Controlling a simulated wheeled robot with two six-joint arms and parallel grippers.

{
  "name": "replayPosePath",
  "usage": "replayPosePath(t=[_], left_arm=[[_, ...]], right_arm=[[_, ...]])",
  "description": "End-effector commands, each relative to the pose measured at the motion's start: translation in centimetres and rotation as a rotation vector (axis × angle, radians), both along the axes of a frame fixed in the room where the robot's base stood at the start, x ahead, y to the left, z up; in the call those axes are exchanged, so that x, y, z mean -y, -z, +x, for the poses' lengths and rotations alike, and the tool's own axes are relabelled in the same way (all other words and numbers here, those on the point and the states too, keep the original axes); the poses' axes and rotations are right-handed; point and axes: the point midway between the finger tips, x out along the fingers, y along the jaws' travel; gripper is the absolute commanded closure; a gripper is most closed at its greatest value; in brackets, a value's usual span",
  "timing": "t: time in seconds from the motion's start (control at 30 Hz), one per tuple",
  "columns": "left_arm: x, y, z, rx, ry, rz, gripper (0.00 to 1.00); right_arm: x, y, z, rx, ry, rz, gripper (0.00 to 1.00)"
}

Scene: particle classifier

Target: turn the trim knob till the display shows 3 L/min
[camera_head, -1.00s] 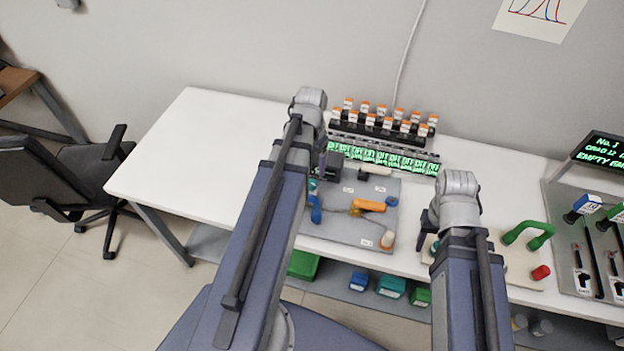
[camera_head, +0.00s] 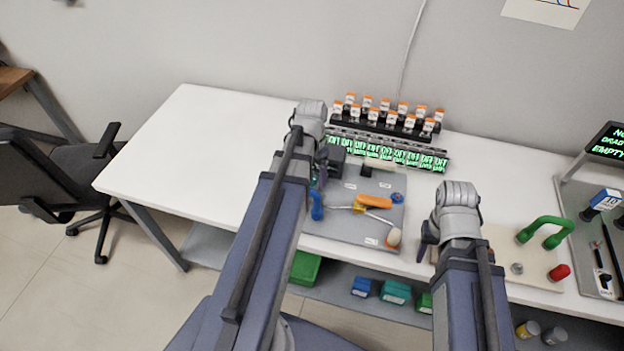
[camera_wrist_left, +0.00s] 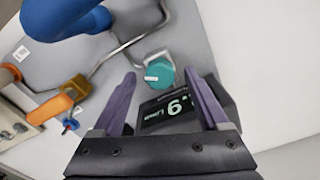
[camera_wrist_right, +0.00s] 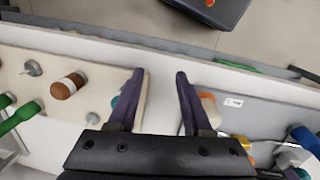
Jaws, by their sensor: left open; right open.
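The teal trim knob (camera_wrist_left: 159,70), with a white mark, stands beyond and between the left gripper's fingertips (camera_wrist_left: 165,88) in the left wrist view, apparently untouched. Just beside it, a dark display box (camera_wrist_left: 173,106) shows green characters with a large 9-like digit; the right finger partly covers the reading. In the head view my left gripper (camera_head: 318,175) is over the left side of the grey panel (camera_head: 345,228), open and empty. My right gripper (camera_wrist_right: 160,85) is open and empty over the gap between the grey panel and a beige board; it also shows in the head view (camera_head: 427,240).
A blue curved handle (camera_wrist_left: 70,18) and an orange handle (camera_wrist_left: 50,107) with bent pipes lie near the left gripper. A row of green displays (camera_head: 385,152) and orange-capped vials (camera_head: 390,112) stand behind the panel. The table's left part (camera_head: 190,140) is clear.

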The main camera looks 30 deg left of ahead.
Motion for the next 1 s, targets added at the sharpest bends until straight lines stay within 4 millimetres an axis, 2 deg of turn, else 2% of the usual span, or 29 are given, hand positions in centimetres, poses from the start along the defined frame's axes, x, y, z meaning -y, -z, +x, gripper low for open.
replayPosePath(t=[0.23, 0.9, 1.0], left_arm=[[0.00, 0.00, 0.00, 0.000, 0.000, 0.000, 0.23], [0.00, 0.01, 0.00, 0.000, 0.000, 0.000, 0.98], [0.00, 0.01, -0.01, 0.000, 0.000, 0.000, 1.00]], right_arm=[[0.00, 0.00, 0.00, 0.000, 0.000, 0.000, 0.50], [0.00, 0.01, 0.00, 0.000, 0.000, 0.000, 0.50], [0.00, 0.01, 0.00, 0.000, 0.000, 0.000, 0.50]])
